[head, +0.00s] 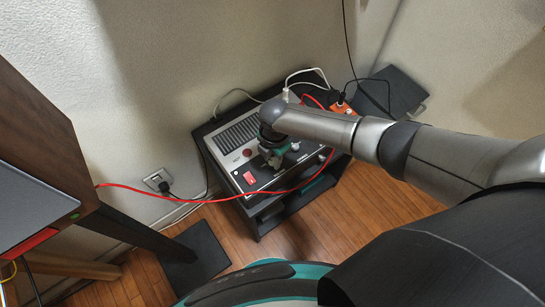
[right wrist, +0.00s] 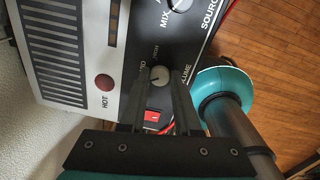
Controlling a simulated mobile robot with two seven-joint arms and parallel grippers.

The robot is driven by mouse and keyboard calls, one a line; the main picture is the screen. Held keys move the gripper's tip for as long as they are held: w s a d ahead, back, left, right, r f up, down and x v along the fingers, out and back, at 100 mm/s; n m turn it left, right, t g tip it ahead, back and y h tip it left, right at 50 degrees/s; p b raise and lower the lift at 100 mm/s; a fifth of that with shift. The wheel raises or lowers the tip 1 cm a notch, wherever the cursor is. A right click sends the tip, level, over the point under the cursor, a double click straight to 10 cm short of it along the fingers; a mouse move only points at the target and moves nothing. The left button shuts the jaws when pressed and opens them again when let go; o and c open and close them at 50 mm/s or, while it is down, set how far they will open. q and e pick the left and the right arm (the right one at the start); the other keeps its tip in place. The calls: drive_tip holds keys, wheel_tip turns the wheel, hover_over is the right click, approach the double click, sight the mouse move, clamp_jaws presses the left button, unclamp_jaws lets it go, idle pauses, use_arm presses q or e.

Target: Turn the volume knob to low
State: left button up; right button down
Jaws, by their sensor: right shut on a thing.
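The amplifier-like device (head: 228,163) has a grey-and-black face and sits on a low black stand. In the right wrist view its volume knob (right wrist: 159,73) is a small round grey knob beside a partly covered "VOLUME" label, with small "HIGH" and "MID" marks near it. My right gripper (right wrist: 160,76) is shut on this knob, one finger on each side. In the head view my right gripper (head: 272,160) covers the knob. I cannot tell where the knob points. My left gripper is not in view.
A red switch (right wrist: 152,116) and a red "HOT" lamp (right wrist: 104,82) lie close to the gripper. A "MIX" knob (right wrist: 180,4) is farther along the panel. A red cable (head: 150,189) crosses the device's front. An orange box (head: 342,108) stands behind, near the wall.

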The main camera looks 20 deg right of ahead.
drive_tip(key=n, duration=0.4)
drive_tip(key=shift+n+b, duration=0.35)
drive_tip(key=shift+n, duration=0.05)
idle(0.4)
drive_tip(key=c, duration=0.6)
unclamp_jaws()
drive_tip(key=r+p, duration=0.1)
drive_tip(key=r, duration=0.4)
drive_tip(key=r+p, duration=0.2)
drive_tip(key=r, duration=0.3)
drive_tip(key=r+p, duration=0.1)
drive_tip(key=r, duration=0.4)
drive_tip(key=shift+s+d+r+p, duration=0.15)
drive_tip(key=shift+s+d+p, duration=0.1)
drive_tip(key=shift+p, duration=0.1)
